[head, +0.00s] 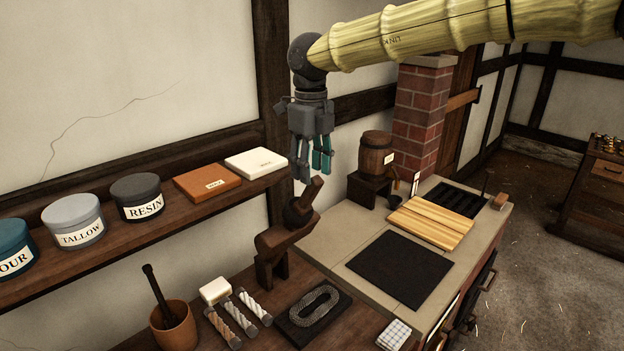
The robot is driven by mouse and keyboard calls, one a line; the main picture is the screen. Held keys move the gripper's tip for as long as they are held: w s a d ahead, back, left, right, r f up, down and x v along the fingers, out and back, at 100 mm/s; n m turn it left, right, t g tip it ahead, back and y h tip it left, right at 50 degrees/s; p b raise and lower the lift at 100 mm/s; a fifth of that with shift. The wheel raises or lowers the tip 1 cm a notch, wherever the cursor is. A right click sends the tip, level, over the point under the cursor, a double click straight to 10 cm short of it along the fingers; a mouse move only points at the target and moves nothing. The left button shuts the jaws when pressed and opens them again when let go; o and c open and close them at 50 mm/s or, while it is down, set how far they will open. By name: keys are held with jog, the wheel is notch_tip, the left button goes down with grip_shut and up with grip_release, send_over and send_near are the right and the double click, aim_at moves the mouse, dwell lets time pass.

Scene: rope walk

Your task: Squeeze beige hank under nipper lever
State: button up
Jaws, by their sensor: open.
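A dark wooden device (278,240) with a raised, tilted lever (311,191) stands at the back of the bench and looks like the nipper. I cannot tell whether a fingertip touches the lever. The hank lies apart from the nipper, well below my gripper.
Several short twisted rope pieces (238,318), a white block (215,290) and a mortar (175,327) with pestle stand left of the hank. A wall shelf (172,221) holds jars and blocks.

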aim_at(312, 184)
jog(key=f, duration=0.2)
jog(key=f+p, duration=0.1)
jog(key=shift+s, duration=0.25)
jog(key=shift+w+f, duration=0.15)
jog(key=shift+f, duration=0.55)
jog(key=shift+c, duration=0.4)
grip_shut()
